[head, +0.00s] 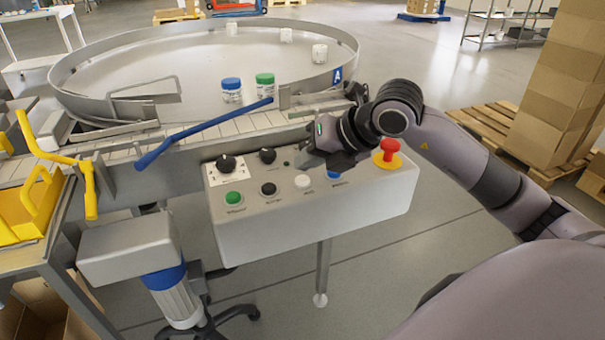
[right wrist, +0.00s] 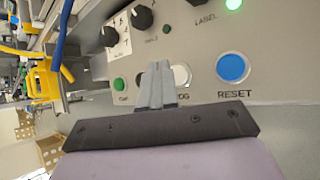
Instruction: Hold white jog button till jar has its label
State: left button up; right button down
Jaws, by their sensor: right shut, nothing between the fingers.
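The white jog button (head: 303,182) sits on the front of a grey control box (head: 310,222). In the right wrist view the white button (right wrist: 181,75) is partly hidden by my fingers. My right gripper (head: 322,160) is shut and empty, above the panel; in the right wrist view its fingertips (right wrist: 160,66) overlap the button's left side. I cannot tell whether they touch it. A green lamp (right wrist: 207,31) marked LABEL is lit. A blue-lidded jar (head: 231,91) and a green-lidded jar (head: 265,87) stand by the conveyor. Their labels are too small to judge. My left gripper is out of view.
The panel also has a green button (head: 233,198), a black button (head: 268,189), a blue RESET button (right wrist: 232,67) and a red emergency stop (head: 388,151). A blue bar (head: 205,128) slants over the conveyor. Several jars stand on the round table (head: 180,65).

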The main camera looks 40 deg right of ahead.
aim_at(309, 182)
notch_tip(309, 182, up, 5)
jog(key=p, duration=0.3)
jog(key=shift+p, duration=0.35)
jog(key=shift+s, duration=0.1)
dwell(0.5)
